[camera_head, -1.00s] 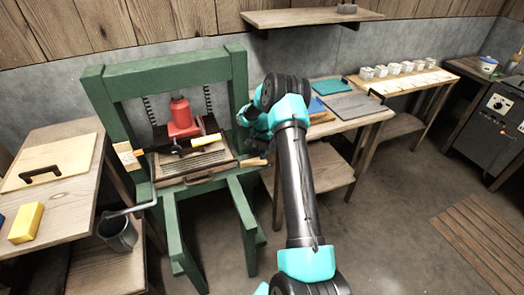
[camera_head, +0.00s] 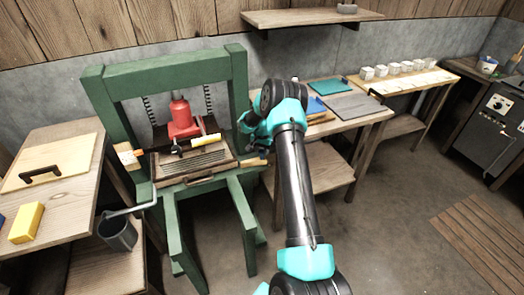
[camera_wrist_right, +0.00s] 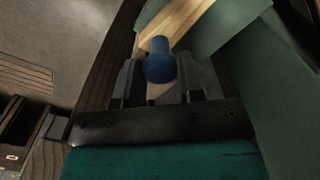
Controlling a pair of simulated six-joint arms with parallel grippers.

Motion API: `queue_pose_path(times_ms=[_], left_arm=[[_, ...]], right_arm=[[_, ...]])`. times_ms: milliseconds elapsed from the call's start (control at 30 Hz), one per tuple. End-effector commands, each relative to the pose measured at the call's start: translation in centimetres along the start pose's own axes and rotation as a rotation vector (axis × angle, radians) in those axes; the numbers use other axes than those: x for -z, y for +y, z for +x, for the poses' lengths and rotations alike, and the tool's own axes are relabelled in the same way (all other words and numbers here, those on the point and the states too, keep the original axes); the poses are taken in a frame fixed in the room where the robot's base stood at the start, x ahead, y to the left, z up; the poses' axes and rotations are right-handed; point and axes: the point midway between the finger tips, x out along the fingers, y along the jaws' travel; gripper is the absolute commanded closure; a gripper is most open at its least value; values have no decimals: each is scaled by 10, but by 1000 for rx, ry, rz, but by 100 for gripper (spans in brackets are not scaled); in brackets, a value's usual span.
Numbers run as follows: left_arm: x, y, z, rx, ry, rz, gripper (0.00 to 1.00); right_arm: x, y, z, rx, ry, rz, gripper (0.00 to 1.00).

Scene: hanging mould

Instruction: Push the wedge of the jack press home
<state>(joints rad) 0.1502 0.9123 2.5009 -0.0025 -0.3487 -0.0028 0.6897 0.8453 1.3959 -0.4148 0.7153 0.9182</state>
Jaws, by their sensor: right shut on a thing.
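The jack press is a green timber frame (camera_head: 238,85) with a red jack (camera_head: 183,120) in its middle. My right gripper (camera_wrist_right: 162,80) is at the press's right side. In the right wrist view its fingers are shut around a blue round knob (camera_wrist_right: 160,62). A pale wooden piece, which looks like the wedge (camera_wrist_right: 178,22), runs beyond the knob against green timber. How deep it sits cannot be told. In the head view my right arm partly hides this spot. A short pale wooden piece (camera_head: 253,162) sticks out at the frame's right, below my gripper. My left gripper is not in view.
A slatted tray (camera_head: 205,160) with a front handle lies under the jack, with a yellow-handled tool (camera_head: 206,139) above it. A bench on the left holds a board (camera_head: 62,160) and a yellow block (camera_head: 27,222). A grey bucket (camera_head: 119,235) stands lower.

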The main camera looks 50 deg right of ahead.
Motion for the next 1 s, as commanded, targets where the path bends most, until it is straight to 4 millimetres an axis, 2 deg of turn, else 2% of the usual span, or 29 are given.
queue_pose_path(times_ms=[33,233,467,767,1000], left_arm=[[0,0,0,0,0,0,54],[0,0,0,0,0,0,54],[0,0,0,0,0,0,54],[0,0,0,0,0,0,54],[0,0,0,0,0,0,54]], right_arm=[[0,0,0,0,0,0,82],[0,0,0,0,0,0,100],[-6,-6,0,0,-1,-3,100],[-46,-46,0,0,-1,-3,100],[-50,-50,0,0,-1,-1,100]])
